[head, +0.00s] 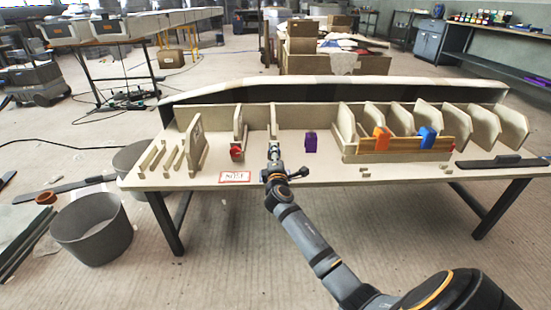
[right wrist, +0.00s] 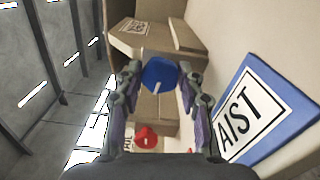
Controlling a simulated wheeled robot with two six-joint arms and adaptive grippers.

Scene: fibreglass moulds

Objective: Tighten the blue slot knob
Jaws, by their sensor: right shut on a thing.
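The blue slot knob (right wrist: 159,73) sits between the fingertips of my right gripper (right wrist: 159,79) in the right wrist view. A short pale slot mark runs across its lower part. My right gripper is shut on it, one finger on each side. In the head view my right gripper (head: 274,151) is at the front of an upright panel on the mould table (head: 335,178) and hides the blue knob. A red knob (head: 236,152) is to its left; it also shows below the blue knob in the right wrist view (right wrist: 146,138). My left gripper is in neither view.
A purple piece (head: 310,142) stands just right of my gripper. A wooden rack with an orange piece (head: 381,139) and a blue piece (head: 427,137) stands further right. Upright ribs (head: 353,117) line the table's back. A red-edged label (head: 235,177) lies at the front edge.

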